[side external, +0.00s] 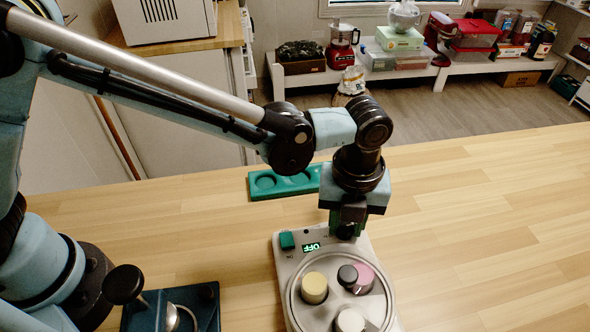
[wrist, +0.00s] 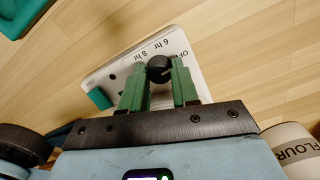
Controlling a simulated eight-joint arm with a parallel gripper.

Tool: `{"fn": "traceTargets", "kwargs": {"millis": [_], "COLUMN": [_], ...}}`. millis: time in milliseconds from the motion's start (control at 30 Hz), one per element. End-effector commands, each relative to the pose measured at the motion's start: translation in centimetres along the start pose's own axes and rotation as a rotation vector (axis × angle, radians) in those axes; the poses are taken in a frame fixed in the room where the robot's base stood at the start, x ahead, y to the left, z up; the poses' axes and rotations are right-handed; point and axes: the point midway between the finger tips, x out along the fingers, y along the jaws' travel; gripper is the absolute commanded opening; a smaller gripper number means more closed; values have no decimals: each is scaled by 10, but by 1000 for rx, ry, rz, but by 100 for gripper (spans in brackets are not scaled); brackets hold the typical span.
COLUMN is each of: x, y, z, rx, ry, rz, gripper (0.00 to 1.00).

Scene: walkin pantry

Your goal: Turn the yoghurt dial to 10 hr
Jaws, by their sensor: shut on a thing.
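The yoghurt maker (side external: 283,258) is a pale grey appliance on the wooden counter, with a green-lit display (side external: 311,247) reading OFF. Its black dial (wrist: 159,69) is on the panel, with the marks 6 hr, 8 hr and OFF readable around it in the wrist view. A 10 hr mark cannot be made out. My gripper (side external: 347,229) points down over the panel's back right. In the wrist view its green fingers (wrist: 160,77) are shut on the dial, one on each side. In the side view the gripper mostly hides the dial.
Jars with cream (side external: 314,287) and pink (side external: 364,279) lids stand in the round tray of the yoghurt maker. A teal switch (side external: 287,240) is at its back left. A green tray (side external: 281,186) lies behind. A flour canister (wrist: 293,148) shows in the wrist view. The counter's right is clear.

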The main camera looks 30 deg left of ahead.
Motion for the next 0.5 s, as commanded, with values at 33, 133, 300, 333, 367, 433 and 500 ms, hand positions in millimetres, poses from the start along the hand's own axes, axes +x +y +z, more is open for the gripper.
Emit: {"fn": "traceTargets", "kwargs": {"millis": [33, 133, 300, 333, 367, 433, 500], "x": [0, 0, 0, 0, 0, -1, -1], "y": [0, 0, 0, 0, 0, 0, 0], "z": [0, 0, 0, 0, 0, 0, 0], "rx": [-24, -89, -234, -262, -291, -358, -424], "ry": [0, 0, 0, 0, 0, 0, 0], "rz": [1, 1, 1, 1, 1, 1, 1], "gripper": [0, 0, 0, 0, 0, 0, 0]}}
